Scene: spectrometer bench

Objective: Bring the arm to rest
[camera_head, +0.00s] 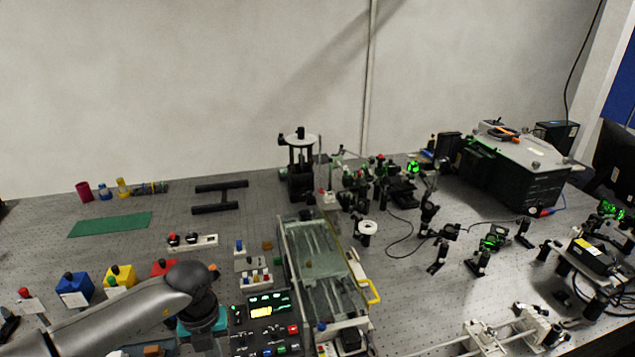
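My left arm (130,313) comes in from the lower left, low over the front of the bench. Its rounded wrist joint bends downward, and the dark end part of the arm (204,312) points down at the front of the bench, left of a black control panel (262,318). The fingers of my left gripper cannot be made out, so its opening and any hold are hidden. My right arm and gripper are not in view.
A glass-topped case (322,262) with a yellow handle stands right of the panel. Blue (74,290) and yellow (120,276) button boxes stand close behind the arm. Optics and a large black box (515,175) fill the right. Bare bench surrounds the green mat (110,224).

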